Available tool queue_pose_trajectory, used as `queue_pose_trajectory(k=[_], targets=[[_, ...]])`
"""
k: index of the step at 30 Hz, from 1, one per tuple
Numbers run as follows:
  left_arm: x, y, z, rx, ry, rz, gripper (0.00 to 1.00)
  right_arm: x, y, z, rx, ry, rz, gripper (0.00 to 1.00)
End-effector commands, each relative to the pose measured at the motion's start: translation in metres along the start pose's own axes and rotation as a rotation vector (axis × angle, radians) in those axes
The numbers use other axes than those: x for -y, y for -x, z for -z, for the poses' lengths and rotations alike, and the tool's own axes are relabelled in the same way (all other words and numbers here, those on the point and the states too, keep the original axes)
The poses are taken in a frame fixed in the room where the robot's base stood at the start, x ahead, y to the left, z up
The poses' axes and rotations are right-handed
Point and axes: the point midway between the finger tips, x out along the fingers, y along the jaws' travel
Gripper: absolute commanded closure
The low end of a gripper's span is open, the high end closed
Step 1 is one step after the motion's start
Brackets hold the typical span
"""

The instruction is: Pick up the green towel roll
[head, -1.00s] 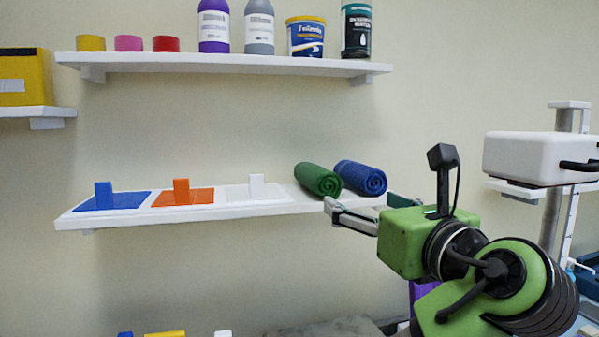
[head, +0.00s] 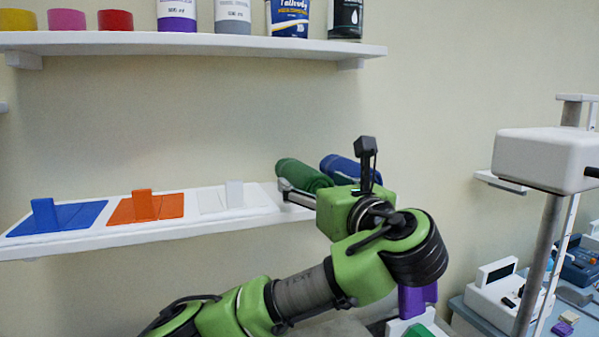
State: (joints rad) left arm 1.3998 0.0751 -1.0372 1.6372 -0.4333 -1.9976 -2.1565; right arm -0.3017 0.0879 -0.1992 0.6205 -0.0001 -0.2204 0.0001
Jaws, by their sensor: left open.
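The green towel roll (head: 302,174) lies on the right end of the lower white shelf (head: 180,231). The blue towel roll (head: 343,168) lies close to its right side, partly hidden behind my arm. My left gripper (head: 300,191) is open, just in front of the green roll's near end. One pale finger shows at the roll's lower left; the other is hidden behind the gripper body. I cannot tell whether the finger touches the roll. Nothing is seen held. My right gripper is not in view.
Blue (head: 58,218), orange (head: 146,207) and white (head: 232,197) handled boards lie on the lower shelf, left of the gripper. The upper shelf (head: 200,46) carries tape rolls, bottles and a tub. A white device (head: 545,160) on a pole stands at the right.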

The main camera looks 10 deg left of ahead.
Motion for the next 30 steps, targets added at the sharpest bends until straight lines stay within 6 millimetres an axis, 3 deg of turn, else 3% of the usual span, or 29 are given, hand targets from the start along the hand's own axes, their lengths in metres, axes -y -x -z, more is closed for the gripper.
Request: queue_pose_trajectory(k=[8,18,27,28,30], targets=[[-0.003,-0.014,0.001,-0.008,-0.001,-0.01,0.29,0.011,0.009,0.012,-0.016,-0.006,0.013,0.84],[0.001,-0.056,0.003,-0.009,-0.002,-0.012,0.29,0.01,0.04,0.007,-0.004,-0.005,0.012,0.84],[0.002,-0.062,0.006,-0.007,0.0,-0.009,0.29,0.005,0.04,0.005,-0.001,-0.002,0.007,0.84],[0.002,-0.062,0.006,-0.007,0.0,-0.009,0.32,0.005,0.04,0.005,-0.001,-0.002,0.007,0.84],[0.002,-0.062,0.006,-0.007,0.0,-0.009,0.5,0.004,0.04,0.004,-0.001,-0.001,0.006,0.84]])
